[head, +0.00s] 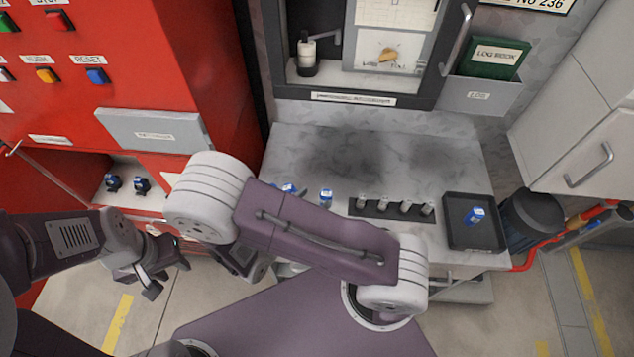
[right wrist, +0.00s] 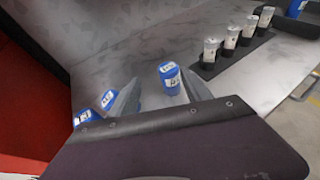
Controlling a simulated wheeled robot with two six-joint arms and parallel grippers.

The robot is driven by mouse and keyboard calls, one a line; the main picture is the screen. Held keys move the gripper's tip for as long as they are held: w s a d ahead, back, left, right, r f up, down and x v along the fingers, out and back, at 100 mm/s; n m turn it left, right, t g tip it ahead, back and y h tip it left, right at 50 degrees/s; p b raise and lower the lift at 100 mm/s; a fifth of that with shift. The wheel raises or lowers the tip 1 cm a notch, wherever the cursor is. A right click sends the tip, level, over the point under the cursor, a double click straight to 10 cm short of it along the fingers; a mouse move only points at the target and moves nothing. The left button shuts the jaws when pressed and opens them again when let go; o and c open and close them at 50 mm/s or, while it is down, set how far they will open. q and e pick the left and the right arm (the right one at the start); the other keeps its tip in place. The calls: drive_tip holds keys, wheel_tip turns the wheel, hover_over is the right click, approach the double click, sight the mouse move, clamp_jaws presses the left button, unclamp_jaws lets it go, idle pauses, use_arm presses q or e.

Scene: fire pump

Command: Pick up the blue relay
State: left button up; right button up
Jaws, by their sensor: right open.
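Several blue relays show. One blue relay (head: 326,197) stands on the grey worktop, and in the right wrist view it (right wrist: 170,78) appears between the finger lines of my right gripper (right wrist: 160,80), which is open and empty. Two more blue relays (right wrist: 108,98) (right wrist: 85,117) stand left of the fingers; part of them shows in the head view (head: 290,188) behind my arm. Another blue relay (head: 474,215) lies in the black tray (head: 455,240). My left gripper (head: 166,277) is open and empty below that recess.
A dark strip with several clear-and-grey cylinders (head: 390,209) stands between the worktop relays and the tray. The red cabinet (head: 120,60) rises at the left. The worktop's back (head: 400,150) is clear. A dark bin (head: 531,215) stands right of the worktop.

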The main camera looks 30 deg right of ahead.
sight(322, 198)
drive_tip(key=shift+s+d+f, duration=0.1)
drive_tip(key=shift+s+d, duration=0.3)
drive_tip(key=shift+d, duration=0.2)
drive_tip(key=shift+s+d, duration=0.35)
drive_tip(key=shift+d, duration=0.2)
drive_tip(key=shift+w+d+f, duration=0.3)
drive_tip(key=shift+w, duration=0.25)
drive_tip(key=shift+w+d+f, duration=0.25)
drive_tip(key=shift+w+f, duration=0.05)
drive_tip(key=shift+w, duration=0.25)
drive_tip(key=x, duration=0.4)
drive_tip(key=shift+s+d+r, duration=0.1)
drive_tip(key=shift+s+d, duration=0.1)
drive_tip(key=shift+s, duration=0.15)
drive_tip(key=shift+w+d, duration=0.2)
drive_tip(key=shift+w+a, duration=0.1)
drive_tip(key=shift+w, duration=0.05)
use_arm(q)
drive_tip(key=shift+s+r, duration=0.25)
drive_tip(key=shift+s, duration=0.5)
use_arm(e)
clamp_jaws()
